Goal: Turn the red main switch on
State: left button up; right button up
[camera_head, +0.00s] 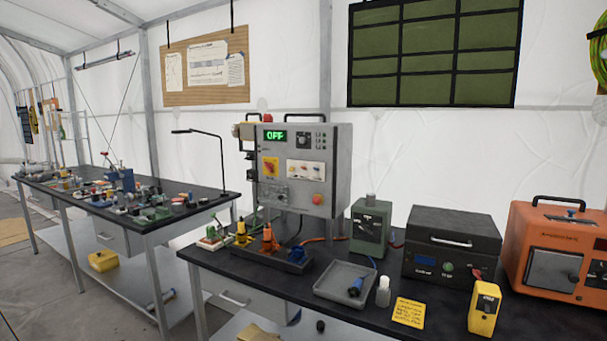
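A grey control box (338,165) stands upright at the back of the near dark table (225,258). A small green display (275,135) at its top left reads OFF. Below the display is a yellow plate with a red rotary switch (270,167) on it. The exact angle of the handle is too small to tell. A round orange-red button (318,199) sits lower right on the same panel. Neither of my grippers is in view, and nothing covers the front of the panel.
In front of the box stand yellow and orange plugs (267,240) on a dark strip. A grey tray (318,289) holds a blue connector. A green unit (371,226), a black case (451,243), an orange case (550,262) and a yellow meter (484,308) stand to the right.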

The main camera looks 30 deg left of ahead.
aim_at(269, 167)
jog(key=i+j, duration=0.25)
jog(key=i+j+z, duration=0.1)
jog(key=i+j, duration=0.15)
jog(key=j, duration=0.25)
jog(key=i+j, duration=0.2)
jog(key=j, duration=0.15)
